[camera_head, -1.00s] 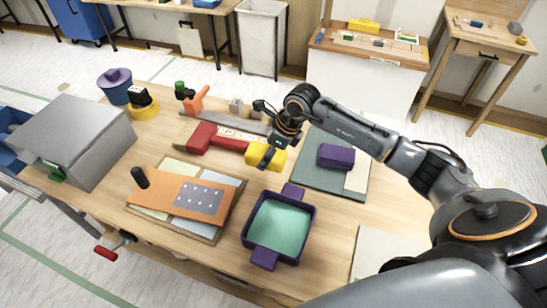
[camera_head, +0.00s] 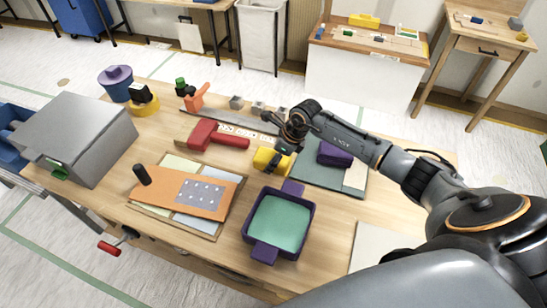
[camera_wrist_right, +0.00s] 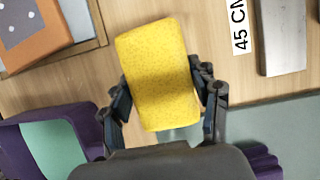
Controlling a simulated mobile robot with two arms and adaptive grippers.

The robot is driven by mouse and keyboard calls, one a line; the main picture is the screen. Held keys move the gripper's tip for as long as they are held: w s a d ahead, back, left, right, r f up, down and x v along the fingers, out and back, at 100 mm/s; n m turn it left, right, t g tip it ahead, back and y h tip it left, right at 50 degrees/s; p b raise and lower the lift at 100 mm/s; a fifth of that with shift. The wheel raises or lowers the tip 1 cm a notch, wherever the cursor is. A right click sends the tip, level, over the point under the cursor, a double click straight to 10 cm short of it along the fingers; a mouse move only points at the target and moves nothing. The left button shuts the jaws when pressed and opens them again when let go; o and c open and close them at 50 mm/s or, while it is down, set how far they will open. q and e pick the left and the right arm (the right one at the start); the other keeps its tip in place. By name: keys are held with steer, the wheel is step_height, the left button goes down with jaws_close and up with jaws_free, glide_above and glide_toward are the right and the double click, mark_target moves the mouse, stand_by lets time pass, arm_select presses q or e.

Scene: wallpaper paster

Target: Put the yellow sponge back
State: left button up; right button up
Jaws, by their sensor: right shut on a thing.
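The yellow sponge (camera_head: 267,161) is between the fingers of my right gripper (camera_head: 284,158), and it also shows in the right wrist view (camera_wrist_right: 160,75). The right gripper (camera_wrist_right: 162,102) is shut on the sponge, with one finger on each side. The sponge is over the wooden table between the red-handled tool and the purple tray; whether it touches the table I cannot tell. The purple tray (camera_head: 247,225) with a teal inside stands just below the sponge in the head view. My left gripper is not in view.
A red-handled tool (camera_head: 215,134) and a metal ruler (camera_head: 243,128) lie behind the sponge. A purple block (camera_head: 334,154) rests on a green mat (camera_head: 315,177) to the right. An orange board (camera_head: 190,190) lies left of the tray. A grey metal box (camera_head: 85,135) stands at the far left.

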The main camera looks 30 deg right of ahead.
steer(key=shift+f, duration=0.2)
steer(key=o, duration=1.2)
steer(key=shift+r, duration=0.1)
steer(key=shift+r+p, duration=0.25)
steer(key=shift+p, duration=0.25)
steer(key=d+r+b, duration=0.1)
steer(key=r, duration=0.1)
steer(key=s+d+r+b, duration=0.1)
steer(key=shift+d+r, duration=0.15)
steer(key=shift+r, duration=0.25)
steer(key=b+v, duration=0.1)
steer(key=v, duration=0.8)
steer(key=shift+r, duration=0.1)
